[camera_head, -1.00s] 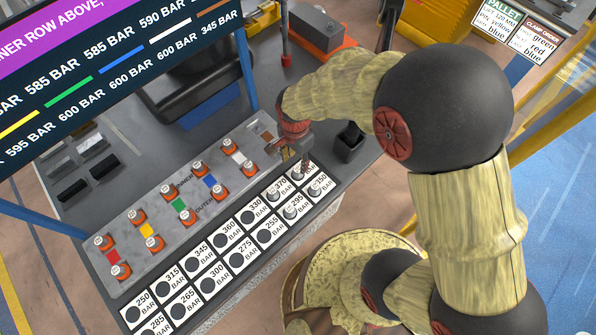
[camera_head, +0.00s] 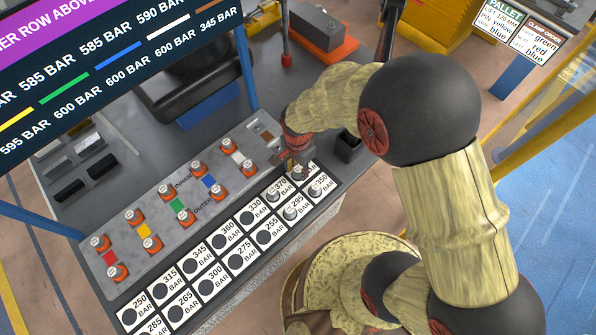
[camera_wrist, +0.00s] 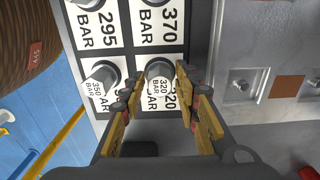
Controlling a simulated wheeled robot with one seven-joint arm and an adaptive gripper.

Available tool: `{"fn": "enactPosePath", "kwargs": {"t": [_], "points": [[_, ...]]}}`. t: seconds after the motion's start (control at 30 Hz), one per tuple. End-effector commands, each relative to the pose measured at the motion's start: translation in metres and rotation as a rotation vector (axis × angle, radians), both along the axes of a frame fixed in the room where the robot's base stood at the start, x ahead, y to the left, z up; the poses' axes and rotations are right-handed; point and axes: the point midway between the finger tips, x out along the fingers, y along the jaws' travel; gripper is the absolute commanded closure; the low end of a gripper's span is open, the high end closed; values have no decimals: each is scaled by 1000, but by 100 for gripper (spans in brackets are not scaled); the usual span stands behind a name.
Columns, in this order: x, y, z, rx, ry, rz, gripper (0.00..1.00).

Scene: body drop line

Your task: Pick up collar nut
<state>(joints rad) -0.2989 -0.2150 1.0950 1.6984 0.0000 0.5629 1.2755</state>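A grey collar nut (camera_wrist: 160,74) marked 320 BAR stands on its white label square in the wrist view. My gripper (camera_wrist: 159,82) has its yellow fingers either side of this nut, with a visible gap between nut and fingers. In the head view, my gripper (camera_head: 296,168) points down over the back right end of the label grid, and mostly hides that nut. Another collar nut (camera_wrist: 103,74) marked 350 BAR stands just left of the fingers in the wrist view. Further grey nuts stand on the 295 (camera_head: 291,212) and 370 (camera_head: 272,195) squares.
A grey plate (camera_head: 130,258) with orange-based studs in two rows and coloured marks lies left of the grid. Several label squares at the front (camera_head: 180,313) bear no nuts. A display board (camera_head: 100,75) hangs at upper left.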

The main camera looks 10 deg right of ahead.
Motion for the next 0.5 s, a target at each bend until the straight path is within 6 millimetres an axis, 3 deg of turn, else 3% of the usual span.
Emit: {"fn": "enactPosePath", "kwargs": {"t": [0.5], "points": [[0,0,0,0,0,0,100]]}}
